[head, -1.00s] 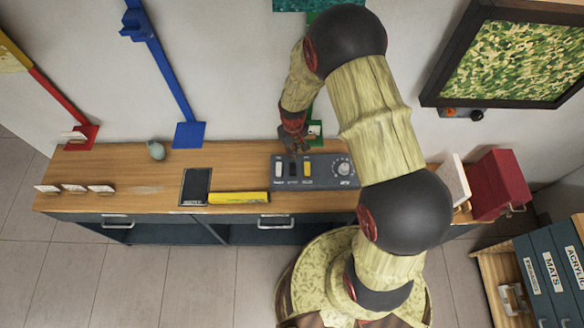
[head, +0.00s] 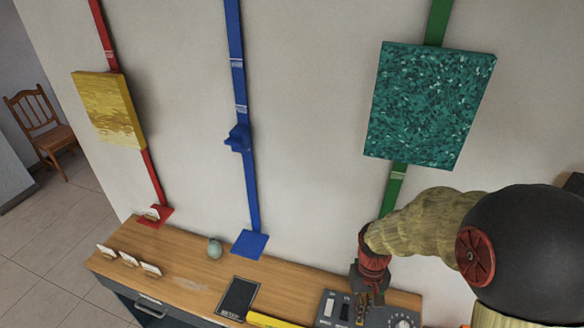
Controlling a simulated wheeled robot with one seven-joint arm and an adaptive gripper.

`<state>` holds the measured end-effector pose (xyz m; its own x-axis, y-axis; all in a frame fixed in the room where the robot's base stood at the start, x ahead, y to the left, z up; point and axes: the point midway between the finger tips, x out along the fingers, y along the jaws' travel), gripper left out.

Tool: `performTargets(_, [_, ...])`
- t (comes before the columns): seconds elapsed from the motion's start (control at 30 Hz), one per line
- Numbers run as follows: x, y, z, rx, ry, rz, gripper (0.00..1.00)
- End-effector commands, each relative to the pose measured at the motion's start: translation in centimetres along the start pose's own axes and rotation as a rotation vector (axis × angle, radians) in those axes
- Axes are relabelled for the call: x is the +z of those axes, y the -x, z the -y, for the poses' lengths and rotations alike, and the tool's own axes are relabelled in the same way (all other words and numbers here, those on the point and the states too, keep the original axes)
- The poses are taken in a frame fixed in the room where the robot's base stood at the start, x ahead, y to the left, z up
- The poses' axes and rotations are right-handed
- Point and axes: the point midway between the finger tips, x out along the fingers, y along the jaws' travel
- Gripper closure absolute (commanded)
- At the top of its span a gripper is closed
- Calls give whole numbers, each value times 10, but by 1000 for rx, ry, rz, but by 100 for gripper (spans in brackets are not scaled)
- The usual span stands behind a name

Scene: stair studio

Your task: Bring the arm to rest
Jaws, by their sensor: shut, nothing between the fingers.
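My gripper (head: 366,297) is at the lower right in the head view, pointing down just above the grey control box (head: 335,305) on the wooden bench. It is shut and empty. The box has several switches and a round dial (head: 403,322). The gripper hides part of the box, and I cannot tell whether it touches a switch. My arm is bent and reaches in from the right edge.
Red (head: 152,178), blue (head: 249,190) and green (head: 391,190) strips run up the wall. A yellow panel (head: 108,108) and a teal panel (head: 430,105) hang there. The bench (head: 185,265) carries a pale round object (head: 214,248), small cards (head: 128,259) and a dark tablet (head: 239,297).

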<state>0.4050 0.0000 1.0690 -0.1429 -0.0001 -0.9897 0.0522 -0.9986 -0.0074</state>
Motion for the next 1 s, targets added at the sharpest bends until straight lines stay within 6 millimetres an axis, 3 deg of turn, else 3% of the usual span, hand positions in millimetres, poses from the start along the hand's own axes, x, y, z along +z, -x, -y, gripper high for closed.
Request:
performTargets(0.23, [48, 58, 2, 5, -37, -137, 100])
performTargets(0.6, [112, 104, 6, 11, -53, -436, 100])
performTargets(0.83, [126, 128, 7, 16, -51, -616, 100])
performTargets(1.0, [127, 126, 7, 17, -51, -634, 100])
